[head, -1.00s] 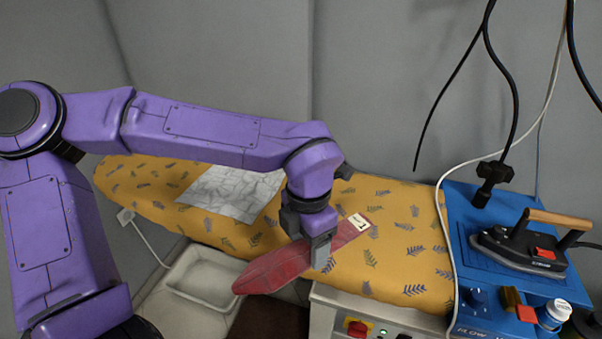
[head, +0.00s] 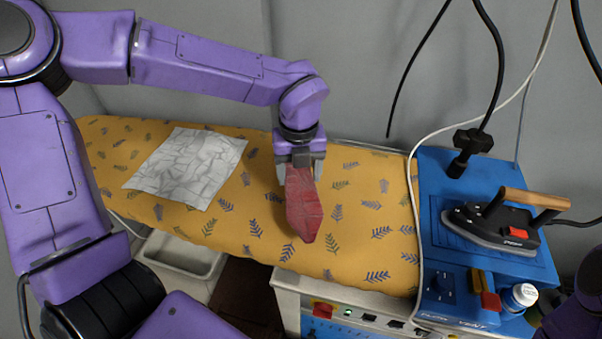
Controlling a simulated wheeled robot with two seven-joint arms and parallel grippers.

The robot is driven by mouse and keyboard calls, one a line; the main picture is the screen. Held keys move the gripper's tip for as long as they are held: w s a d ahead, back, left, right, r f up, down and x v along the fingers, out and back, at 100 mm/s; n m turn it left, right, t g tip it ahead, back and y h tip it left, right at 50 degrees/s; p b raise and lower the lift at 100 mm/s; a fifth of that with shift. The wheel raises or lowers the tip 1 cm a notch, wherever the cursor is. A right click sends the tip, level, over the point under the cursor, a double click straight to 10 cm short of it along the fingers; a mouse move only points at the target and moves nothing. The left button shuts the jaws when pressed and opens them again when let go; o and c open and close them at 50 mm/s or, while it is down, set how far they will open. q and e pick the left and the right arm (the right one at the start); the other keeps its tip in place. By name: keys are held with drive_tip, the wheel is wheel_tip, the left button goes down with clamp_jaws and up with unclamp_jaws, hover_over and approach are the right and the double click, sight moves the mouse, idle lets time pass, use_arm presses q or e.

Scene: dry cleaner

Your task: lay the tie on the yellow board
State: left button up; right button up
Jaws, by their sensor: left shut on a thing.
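The tie (head: 304,212) is red and folded narrow, with its pointed end towards the front. My left gripper (head: 300,162) is shut on its far end, over the middle of the yellow board (head: 351,253). The board has a dark leaf pattern. The tie is seen over the board's surface; I cannot tell whether it touches the cloth or hangs just above it. The gripper hides the tie's far end. My right gripper is out of the picture.
A crumpled pale cloth (head: 187,165) lies on the board left of the tie. A black iron (head: 500,225) with a wooden handle stands on a blue unit (head: 437,190) at the right. A white cable (head: 415,175) runs down beside it. The board right of the tie is clear.

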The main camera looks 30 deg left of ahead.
sight(302, 170)
use_arm(q)
drive_tip(key=w+f, duration=0.2)
drive_tip(key=f, duration=0.1)
drive_tip(key=shift+w+a, duration=0.2)
drive_tip(key=shift+a, duration=0.1)
drive_tip(key=f, duration=0.1)
drive_tip(key=f+p, duration=0.2)
drive_tip(key=shift+w+f, duration=0.25)
drive_tip(key=shift+f+b, duration=0.3)
drive_tip(key=o, duration=1)
drive_tip(key=shift+o, duration=0.2)
drive_tip(key=shift+r, duration=0.4)
wheel_tip(302, 170, up, 12)
drive_tip(key=shift+f+b, duration=0.2)
drive_tip(key=shift+b, duration=0.65)
